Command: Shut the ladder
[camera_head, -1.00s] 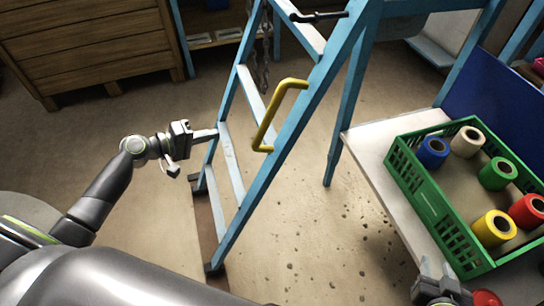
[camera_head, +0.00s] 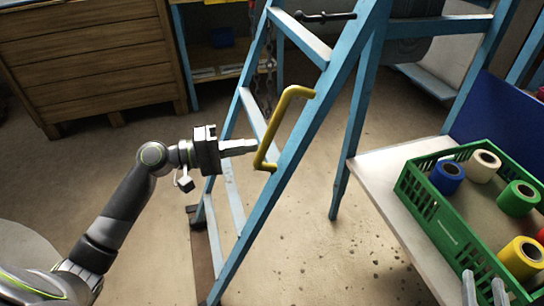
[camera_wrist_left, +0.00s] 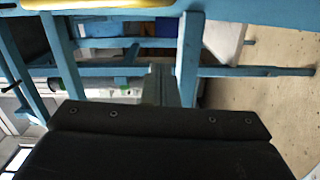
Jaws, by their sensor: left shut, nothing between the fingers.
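A blue stepladder (camera_head: 311,118) stands with its front and rear legs spread apart. A yellow handle (camera_head: 286,118) is fixed to its near side rail; its end also shows at the top of the left wrist view (camera_wrist_left: 98,3). My left gripper (camera_head: 254,147) is shut and empty, its tips just left of the handle's lower part; I cannot tell whether they touch it. In the left wrist view its fingers (camera_wrist_left: 160,84) point at the ladder's blue bars. My right gripper (camera_head: 484,286) shows at the bottom right, its two fingers apart with nothing between them.
A green crate (camera_head: 437,220) with several coloured rolls sits on a pale bench (camera_head: 393,161) at the right. A wooden chest (camera_head: 90,68) stands at the back left. A chain (camera_head: 268,75) hangs behind the ladder. The floor in front is mostly clear.

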